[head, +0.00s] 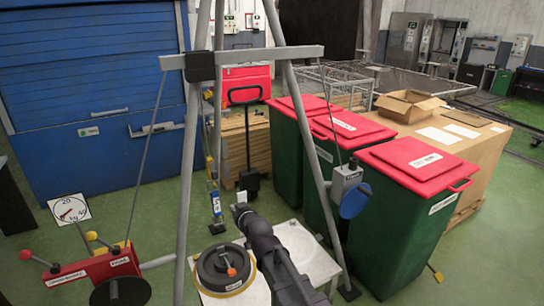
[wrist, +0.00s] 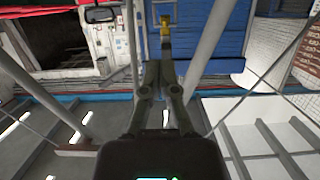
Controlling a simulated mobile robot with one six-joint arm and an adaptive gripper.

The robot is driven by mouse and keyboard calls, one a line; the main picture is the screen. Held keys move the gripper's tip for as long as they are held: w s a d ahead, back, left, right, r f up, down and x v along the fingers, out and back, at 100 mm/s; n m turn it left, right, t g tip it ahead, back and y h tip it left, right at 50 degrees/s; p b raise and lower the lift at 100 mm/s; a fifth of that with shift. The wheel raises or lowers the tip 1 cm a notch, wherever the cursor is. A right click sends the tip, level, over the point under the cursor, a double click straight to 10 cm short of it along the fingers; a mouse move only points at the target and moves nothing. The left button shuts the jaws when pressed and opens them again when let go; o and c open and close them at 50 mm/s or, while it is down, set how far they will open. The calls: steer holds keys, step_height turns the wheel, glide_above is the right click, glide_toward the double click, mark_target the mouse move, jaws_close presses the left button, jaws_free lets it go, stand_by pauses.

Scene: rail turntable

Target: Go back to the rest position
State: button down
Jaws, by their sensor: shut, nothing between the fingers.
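My gripper (wrist: 161,72) shows in the wrist view with its two dark fingers close together and nothing between them. In the head view my dark arm reaches up from the bottom edge, and its end stands near the right side of a round black turntable (head: 212,278). The turntable has a small orange-tipped part on top and sits on a pale plate (head: 305,247). My gripper's fingers are too small to make out in the head view. No marker of a rest position shows.
Grey frame legs (head: 305,150) and a crossbar (head: 240,57) stand close around my arm. A blue disc (head: 355,200) hangs at the right leg. Green bins with red lids (head: 420,165) stand to the right. A red box with levers (head: 95,272) is at lower left.

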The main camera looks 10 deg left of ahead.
steer(key=s+d+f+m+g+h, duration=0.2)
steer(key=s+d+f+g, duration=0.15)
steer(key=d, duration=0.65)
steer(key=s+d+f+m+g+h, duration=0.1)
steer(key=s+d+f+g+h, duration=0.15)
steer(key=d+f, duration=0.45)
steer(key=s+d+f+m+g+h, duration=0.2)
steer(key=d, duration=1)
steer(key=s+d+m+g+h, duration=0.2)
steer(key=s+d+g, duration=0.2)
steer(key=s+d, duration=0.4)
steer(key=shift+s+d+f, duration=0.25)
steer(key=shift+d+f, duration=0.1)
steer(key=shift+d, duration=0.7)
